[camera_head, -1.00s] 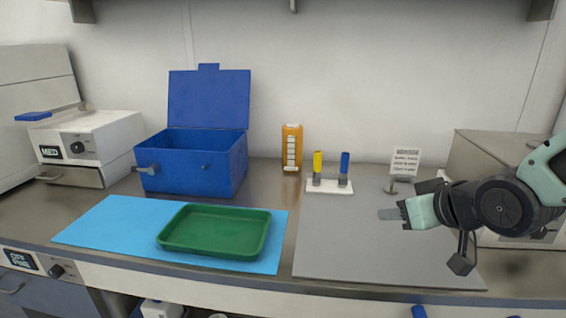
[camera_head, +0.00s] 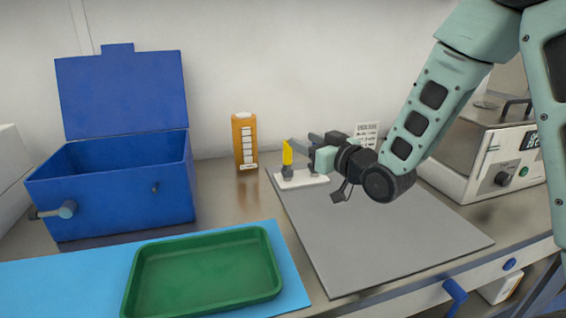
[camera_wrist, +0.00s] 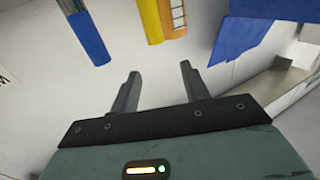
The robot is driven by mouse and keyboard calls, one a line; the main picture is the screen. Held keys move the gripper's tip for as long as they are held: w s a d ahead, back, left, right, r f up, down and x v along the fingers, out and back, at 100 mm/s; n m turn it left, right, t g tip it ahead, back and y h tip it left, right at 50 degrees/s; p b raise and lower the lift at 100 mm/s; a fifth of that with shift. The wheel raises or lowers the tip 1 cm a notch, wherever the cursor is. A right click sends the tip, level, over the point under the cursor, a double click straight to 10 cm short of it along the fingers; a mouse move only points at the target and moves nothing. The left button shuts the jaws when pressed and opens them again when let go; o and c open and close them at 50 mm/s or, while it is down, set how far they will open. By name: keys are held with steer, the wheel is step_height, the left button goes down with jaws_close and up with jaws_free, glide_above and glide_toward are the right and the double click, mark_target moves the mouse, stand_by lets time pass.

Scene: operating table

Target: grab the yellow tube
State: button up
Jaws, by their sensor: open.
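The yellow tube (camera_head: 287,154) stands upright in a white rack (camera_head: 301,180) on the grey mat, near the back wall. My gripper (camera_head: 299,145) is open just to the right of the tube's upper part, with its fingers pointing left. In the wrist view the yellow tube (camera_wrist: 151,20) is ahead of and beyond the open fingers (camera_wrist: 159,70), with nothing between them. The blue tube (camera_wrist: 90,38) shows left of the fingers there; my gripper hides it in the head view.
An orange container (camera_head: 240,155) stands left of the rack, near the wall. The open blue box (camera_head: 120,205) is farther left, with a green tray (camera_head: 205,233) in front on a light blue mat. A sign (camera_head: 367,132) stands behind my arm.

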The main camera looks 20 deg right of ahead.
mark_target(287, 168)
steer(key=shift+w+a+f+p, duration=0.25)
steer(key=shift+w+a+f, duration=0.3)
steer(key=shift+w, duration=0.6)
steer(key=shift+w+a+f+p, duration=0.2)
steer(key=shift+w+a+f, duration=0.35)
steer(key=shift+w, duration=0.6)
steer(key=shift+w+a+f+p, duration=0.3)
steer(key=shift+w+f, duration=0.4)
steer(key=shift+w, duration=0.45)
jaws_close()
